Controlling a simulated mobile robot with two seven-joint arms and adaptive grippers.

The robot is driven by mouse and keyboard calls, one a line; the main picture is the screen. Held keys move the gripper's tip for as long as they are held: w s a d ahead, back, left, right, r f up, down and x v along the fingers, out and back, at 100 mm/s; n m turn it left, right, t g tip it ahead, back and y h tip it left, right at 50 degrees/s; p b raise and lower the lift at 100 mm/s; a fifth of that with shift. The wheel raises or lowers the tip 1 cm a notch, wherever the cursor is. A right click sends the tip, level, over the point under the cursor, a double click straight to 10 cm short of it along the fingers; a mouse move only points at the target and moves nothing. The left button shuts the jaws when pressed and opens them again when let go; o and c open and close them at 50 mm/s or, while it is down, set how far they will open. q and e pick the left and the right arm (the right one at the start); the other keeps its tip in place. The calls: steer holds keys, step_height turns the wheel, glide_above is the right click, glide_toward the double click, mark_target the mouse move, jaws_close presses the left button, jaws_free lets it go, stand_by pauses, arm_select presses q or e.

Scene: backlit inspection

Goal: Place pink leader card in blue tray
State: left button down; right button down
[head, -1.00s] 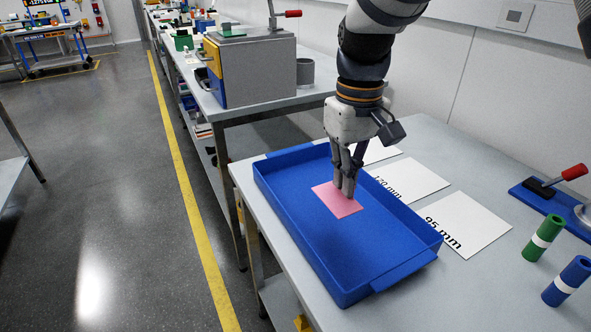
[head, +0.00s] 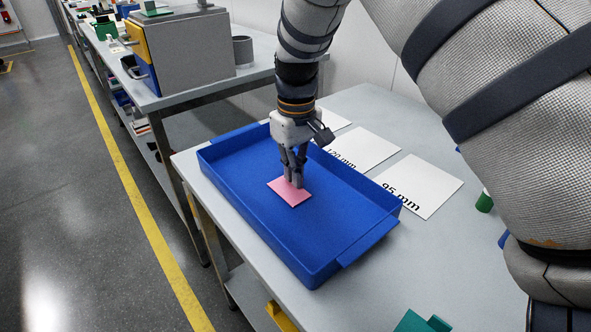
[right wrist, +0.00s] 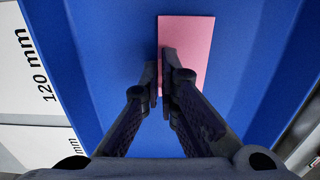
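The pink leader card (head: 289,194) is inside the blue tray (head: 360,243), near its middle, face up and close to the tray floor. I cannot tell whether it touches the floor. My right gripper (head: 294,182) points down into the tray, its fingers nearly together at the card. In the right wrist view, the fingertips (right wrist: 162,72) meet at the left edge of the pink card (right wrist: 193,45), with blue tray floor (right wrist: 115,40) around it. My left gripper is not in view.
White sheets lie behind the tray, marked 120 mm (head: 362,148) and 95 mm (head: 425,182). A green cylinder (head: 485,203) stands at the right. A grey cabinet (head: 190,50) is on the bench behind. My own arm hides the table's right side.

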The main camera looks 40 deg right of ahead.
steer(key=c, duration=1.8)
jaws_free()
step_height(320, 180, up, 12)
